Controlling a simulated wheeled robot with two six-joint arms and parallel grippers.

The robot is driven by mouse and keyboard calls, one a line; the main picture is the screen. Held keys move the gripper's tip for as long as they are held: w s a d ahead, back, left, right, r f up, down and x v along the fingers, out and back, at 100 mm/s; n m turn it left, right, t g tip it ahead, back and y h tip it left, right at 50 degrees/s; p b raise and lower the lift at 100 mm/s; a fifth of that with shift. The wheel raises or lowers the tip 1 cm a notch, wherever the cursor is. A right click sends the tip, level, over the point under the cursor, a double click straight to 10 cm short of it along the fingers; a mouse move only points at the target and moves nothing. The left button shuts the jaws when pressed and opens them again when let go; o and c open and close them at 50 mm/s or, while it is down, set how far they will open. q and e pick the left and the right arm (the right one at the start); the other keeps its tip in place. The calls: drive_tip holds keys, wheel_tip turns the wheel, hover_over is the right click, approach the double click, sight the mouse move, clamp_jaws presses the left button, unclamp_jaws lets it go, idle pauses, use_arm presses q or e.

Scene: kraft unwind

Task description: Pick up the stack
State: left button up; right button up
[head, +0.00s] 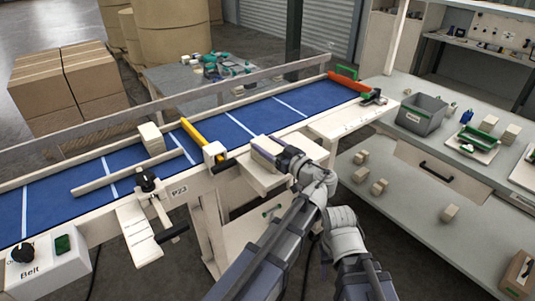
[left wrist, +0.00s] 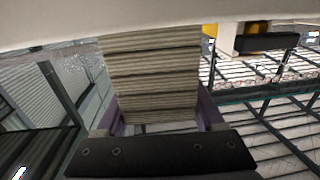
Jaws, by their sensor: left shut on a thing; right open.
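A stack of layered tan pieces (left wrist: 152,78) fills the middle of the left wrist view, between the purple fingers of my left gripper (left wrist: 155,112). In the head view, my left gripper (head: 268,151) is shut on this stack, over a pale ledge at the near side of the blue belt. The gripper covers much of the stack in the head view. Whether the stack touches the ledge I cannot tell. Another small tan stack (head: 151,138) stands on the belt to the left. My right gripper does not show.
The blue belt (head: 240,122) runs across, with a yellow bar (head: 203,142) and a pale bar (head: 119,176) over it. A black-knobbed fixture (head: 147,182) stands at its near edge. At right, a workbench holds a grey bin (head: 422,115) and several small blocks.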

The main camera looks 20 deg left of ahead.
sight(268, 144)
use_arm(q)
drive_tip(key=shift+c, duration=1.2)
wheel_tip(268, 144, up, 10)
drive_tip(key=p, duration=1)
drive_tip(key=shift+r, duration=0.1)
